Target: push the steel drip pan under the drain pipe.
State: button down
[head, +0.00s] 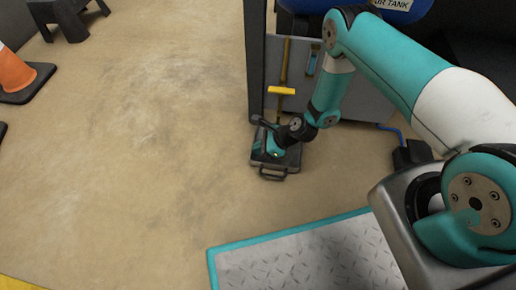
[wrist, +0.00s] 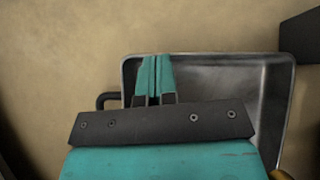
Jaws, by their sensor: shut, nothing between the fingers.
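The steel drip pan (head: 290,161) is a shallow dark-grey tray on the floor in the head view, with a loop handle on its near side. In the wrist view the pan (wrist: 225,72) shows its rim and grey inside, with a dark handle at its left. My gripper (head: 263,146) is over the pan's left part in the head view. In the wrist view my gripper (wrist: 156,60) has its teal fingers together, empty, near the pan's upper left rim; contact is unclear. The drain pipe is not clearly identifiable; a brown upright with a yellow crossbar (head: 281,91) stands behind the pan.
A grey panel (head: 345,95) and dark post (head: 255,60) stand behind the pan, below a blue tank (head: 385,8). A dark block (head: 410,153) is to the right. A teal-edged metal plate (head: 310,262) lies in front. Open floor (head: 160,130) extends left, with an orange cone (head: 14,72) beyond.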

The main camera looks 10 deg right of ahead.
jog(key=shift+d, duration=0.1)
jog(key=shift+s+d, duration=0.15)
jog(key=shift+d, duration=0.25)
jog(key=d, duration=0.1)
jog(key=s+d+p, duration=0.1)
jog(key=d, duration=0.1)
jog(key=shift+r, duration=0.1)
jog(key=p+v, duration=0.6)
jog(key=v, duration=0.3)
jog(key=shift+d+r, duration=0.2)
jog(key=shift+r, duration=0.1)
jog(key=shift+s, duration=0.1)
